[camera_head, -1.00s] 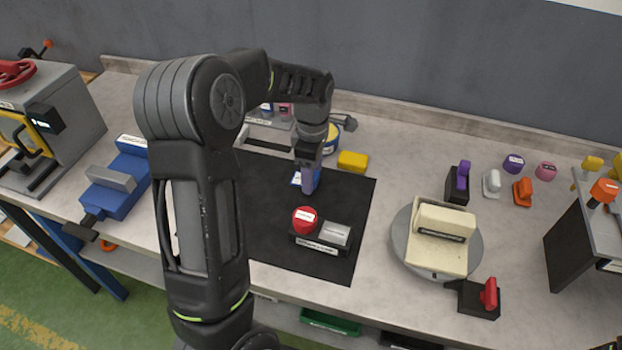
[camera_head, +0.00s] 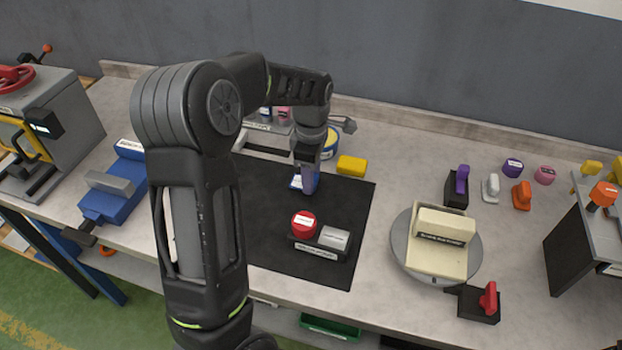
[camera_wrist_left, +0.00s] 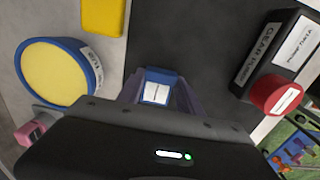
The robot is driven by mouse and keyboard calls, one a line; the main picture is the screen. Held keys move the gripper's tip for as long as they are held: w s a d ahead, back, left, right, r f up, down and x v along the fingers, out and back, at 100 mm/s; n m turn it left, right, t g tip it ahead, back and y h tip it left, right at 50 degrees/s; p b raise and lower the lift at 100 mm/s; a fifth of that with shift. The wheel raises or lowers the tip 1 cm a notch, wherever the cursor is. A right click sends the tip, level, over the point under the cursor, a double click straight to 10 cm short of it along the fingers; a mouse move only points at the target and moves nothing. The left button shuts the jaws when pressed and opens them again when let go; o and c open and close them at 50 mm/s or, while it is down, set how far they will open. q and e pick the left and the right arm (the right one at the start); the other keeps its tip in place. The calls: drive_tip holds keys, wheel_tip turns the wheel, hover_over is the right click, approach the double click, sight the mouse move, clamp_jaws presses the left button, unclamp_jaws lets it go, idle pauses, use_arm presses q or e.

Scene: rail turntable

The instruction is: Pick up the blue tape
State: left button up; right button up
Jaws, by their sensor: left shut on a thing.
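The blue tape (camera_wrist_left: 158,88) is a small blue piece with a white label. In the left wrist view it sits between the two fingertips of my left gripper (camera_wrist_left: 157,92), which is shut on it. In the head view my left gripper (camera_head: 306,182) points down over the black mat (camera_head: 265,215), and only a bit of the blue tape (camera_head: 296,183) shows beside the fingers. I cannot tell whether the tape still touches the mat. My right gripper is in neither view.
A red-topped round piece (camera_head: 304,222) and a grey block (camera_head: 334,237) stand in a black holder nearby. A yellow block (camera_head: 352,165) and a blue-rimmed round tub (camera_wrist_left: 55,72) are close behind. A cream block on a grey turntable (camera_head: 402,255) is at right.

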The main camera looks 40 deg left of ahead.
use_arm(q)
wheel_tip(320, 180, up, 9)
drive_tip(key=b, duration=0.1)
drive_tip(key=shift+r, duration=0.15)
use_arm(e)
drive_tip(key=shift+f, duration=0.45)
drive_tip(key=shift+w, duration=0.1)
